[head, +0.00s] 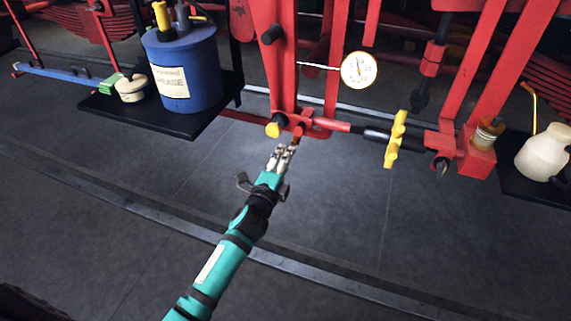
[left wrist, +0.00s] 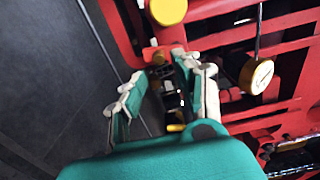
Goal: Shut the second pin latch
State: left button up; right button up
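My left gripper (head: 281,157) reaches up toward the red bracket (head: 318,127) at the foot of the red frame. In the left wrist view its two fingers (left wrist: 168,92) are apart, with dark parts showing between them and nothing clearly held. A round yellow knob (head: 273,130) sits at the bracket's left end, just above the fingertips; it also shows at the top of the left wrist view (left wrist: 168,10). A small red pin-like part (head: 298,130) is beside the knob. I cannot tell for sure which part is the second pin latch. My right gripper is not in view.
A red and black rod with a yellow handle (head: 396,138) runs right from the bracket. A dial gauge (head: 359,70) hangs above. A blue drum (head: 182,72) stands on a black shelf (head: 160,115) at left; a white jug (head: 543,152) stands at right. The floor below is clear.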

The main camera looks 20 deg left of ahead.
aim_at(293, 144)
pick_arm(q)
jog(key=w+b, duration=0.1)
jog(key=w, duration=0.3)
jog(key=shift+f, duration=0.1)
jog(key=shift+w+d+b, duration=0.1)
jog(key=shift+w+b, duration=0.35)
jog(key=shift+w, duration=0.7)
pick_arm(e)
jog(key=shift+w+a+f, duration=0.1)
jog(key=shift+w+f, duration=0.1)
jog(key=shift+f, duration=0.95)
pick_arm(q)
grip_shut()
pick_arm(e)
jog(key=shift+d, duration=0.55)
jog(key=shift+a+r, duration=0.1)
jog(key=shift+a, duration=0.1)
